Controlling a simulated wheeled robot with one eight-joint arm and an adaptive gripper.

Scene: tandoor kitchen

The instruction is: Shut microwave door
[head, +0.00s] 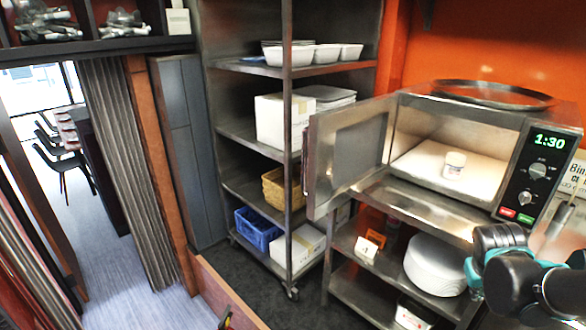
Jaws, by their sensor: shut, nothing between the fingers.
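The microwave (455,112) is a steel unit on the top of a metal stand at the right. Its door (352,150) is hinged on the left side of the opening and stands wide open, swung out toward the left front. A small white jar (454,165) with a label stands inside on the pale cavity floor. The control panel (541,170) reads 1:30. Dark and teal links of my arm show at the lower right, in front of the stand. I cannot make out my gripper's fingers in this view.
A round metal tray (492,94) lies on the microwave. White plates (436,264) are stacked on the shelf below. A metal rack (247,135) with bowls, boxes and baskets stands left of the door. A wooden low partition (225,295) is at the front, with open floor (150,290) at left.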

